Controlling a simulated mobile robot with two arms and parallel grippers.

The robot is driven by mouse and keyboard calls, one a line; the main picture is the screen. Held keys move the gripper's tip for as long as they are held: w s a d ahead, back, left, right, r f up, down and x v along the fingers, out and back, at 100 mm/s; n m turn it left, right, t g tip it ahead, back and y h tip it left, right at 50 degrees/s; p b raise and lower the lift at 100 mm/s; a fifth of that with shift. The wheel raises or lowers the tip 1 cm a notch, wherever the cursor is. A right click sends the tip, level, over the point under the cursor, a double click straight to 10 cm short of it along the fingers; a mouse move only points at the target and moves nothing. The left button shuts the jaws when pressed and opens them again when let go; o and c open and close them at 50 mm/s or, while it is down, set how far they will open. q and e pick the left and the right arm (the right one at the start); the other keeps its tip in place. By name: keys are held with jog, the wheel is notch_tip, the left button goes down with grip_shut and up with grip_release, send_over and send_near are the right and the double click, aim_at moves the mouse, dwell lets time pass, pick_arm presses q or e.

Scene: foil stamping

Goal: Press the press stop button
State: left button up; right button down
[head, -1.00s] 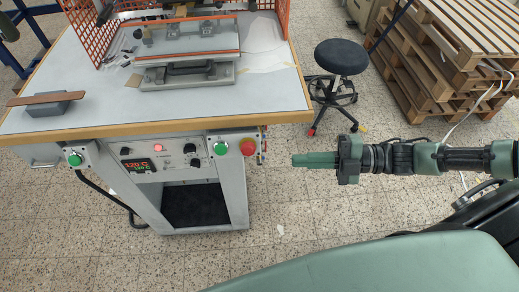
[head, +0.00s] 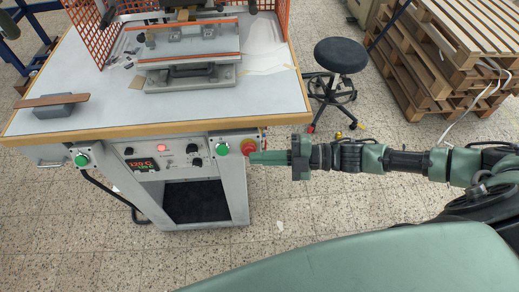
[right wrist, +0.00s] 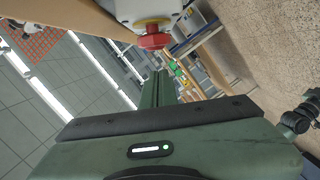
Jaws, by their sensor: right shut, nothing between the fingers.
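The press stop button is a red mushroom button on a yellow base (head: 248,146), on the right end of the press table's front. It also shows in the right wrist view (right wrist: 152,40), near the top centre. My right gripper (head: 254,157) is shut and empty, with its fingertips close to the button in the head view, overlapping its lower edge. In the right wrist view, the shut fingers (right wrist: 160,78) point toward the area just below the button, and a gap shows between them. My left gripper is not in view.
A green button (head: 221,148) sits just left of the stop button, and another green button (head: 81,160) is at the far left. The control panel (head: 160,155) lies between them. A black stool (head: 340,56) and wooden pallets (head: 455,60) stand to the right.

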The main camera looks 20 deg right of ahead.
jog(key=shift+w+d+f, duration=0.2)
jog(key=shift+w+f, duration=0.35)
jog(key=shift+w, duration=0.35)
